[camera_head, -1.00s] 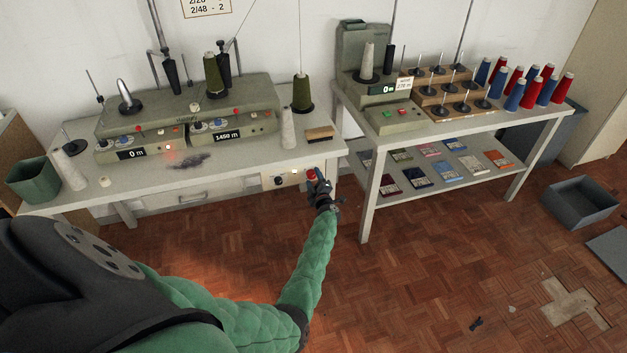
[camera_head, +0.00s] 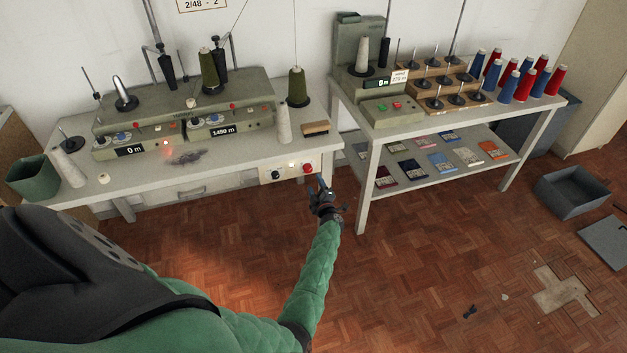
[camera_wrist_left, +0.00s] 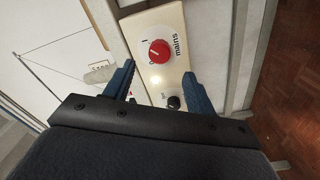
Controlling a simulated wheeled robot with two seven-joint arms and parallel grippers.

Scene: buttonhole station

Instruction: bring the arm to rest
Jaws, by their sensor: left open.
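My left arm (camera_head: 318,268) is in a green padded sleeve and reaches forward from the lower left. My left gripper (camera_head: 322,187) is open and empty, in front of the left table's front right corner. In the left wrist view its two blue fingers (camera_wrist_left: 160,88) stand apart. Beyond them is a cream panel with a red mains knob (camera_wrist_left: 159,51) and a small black knob (camera_wrist_left: 173,102). The red knob also shows in the head view (camera_head: 308,168), just above and left of the gripper, apart from it. My right gripper is out of view.
The left table (camera_head: 235,160) carries a winding machine (camera_head: 185,105), cones and a green bin (camera_head: 33,176). The right table (camera_head: 450,122) holds spool racks and, on its shelf, several packets. A grey crate (camera_head: 572,191) stands on the floor at right. The floor between is mostly clear.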

